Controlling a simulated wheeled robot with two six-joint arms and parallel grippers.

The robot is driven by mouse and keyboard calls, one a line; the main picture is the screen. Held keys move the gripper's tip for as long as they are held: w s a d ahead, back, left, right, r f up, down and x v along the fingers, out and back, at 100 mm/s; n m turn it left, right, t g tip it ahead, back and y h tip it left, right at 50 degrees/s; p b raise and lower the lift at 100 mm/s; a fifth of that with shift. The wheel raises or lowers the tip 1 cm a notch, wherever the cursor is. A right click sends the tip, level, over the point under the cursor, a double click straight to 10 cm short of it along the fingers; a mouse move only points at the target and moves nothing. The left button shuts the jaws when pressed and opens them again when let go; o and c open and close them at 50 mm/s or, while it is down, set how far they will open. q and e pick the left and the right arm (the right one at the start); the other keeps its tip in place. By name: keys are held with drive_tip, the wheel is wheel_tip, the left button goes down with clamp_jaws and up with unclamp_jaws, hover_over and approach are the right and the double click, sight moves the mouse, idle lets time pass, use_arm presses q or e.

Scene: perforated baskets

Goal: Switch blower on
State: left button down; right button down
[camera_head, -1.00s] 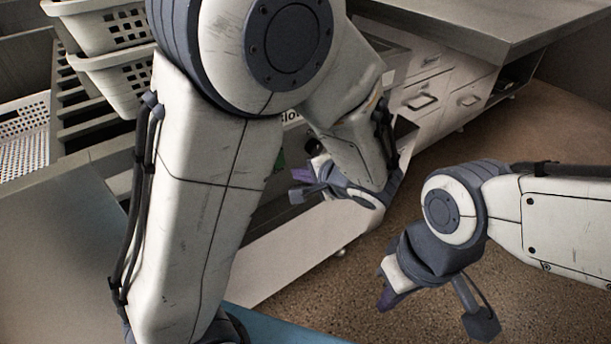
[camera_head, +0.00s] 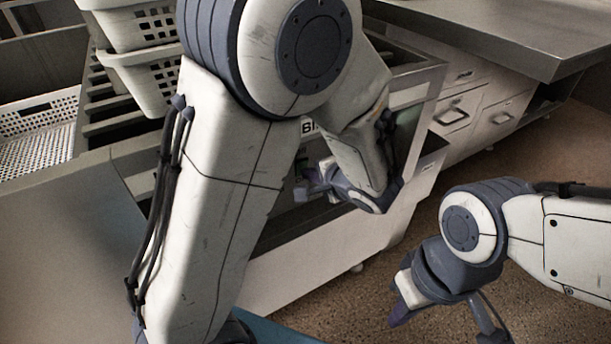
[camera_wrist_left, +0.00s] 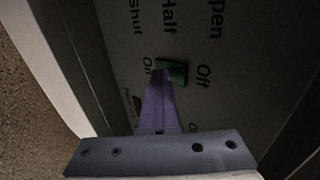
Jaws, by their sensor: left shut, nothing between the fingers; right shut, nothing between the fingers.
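In the left wrist view a small green switch (camera_wrist_left: 176,70) sits on a dark panel (camera_wrist_left: 110,25), between printed "Off" and "On". Other words there read "Open", "Half" and "Shut". My left gripper (camera_wrist_left: 160,76) has its purple fingers shut and empty, tips right at the switch. I cannot tell whether they touch it. In the head view my left gripper (camera_head: 306,186) is at the front of the unit, below a partly hidden label (camera_head: 309,127) starting "Bl"; the switch is hidden there. My right gripper (camera_head: 398,312) is shut and empty over the floor.
White perforated baskets (camera_head: 150,78) are stacked at the upper left, with a perforated tray (camera_head: 40,150) beside them. A steel counter (camera_head: 500,30) with drawers (camera_head: 458,112) below stands at the upper right. Brown floor (camera_head: 560,150) is clear at the right.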

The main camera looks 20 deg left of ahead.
use_arm(q)
drive_tip(key=shift+r+p, duration=0.45)
drive_tip(key=shift+r, duration=0.4)
use_arm(e)
drive_tip(key=shift+r, duration=0.5)
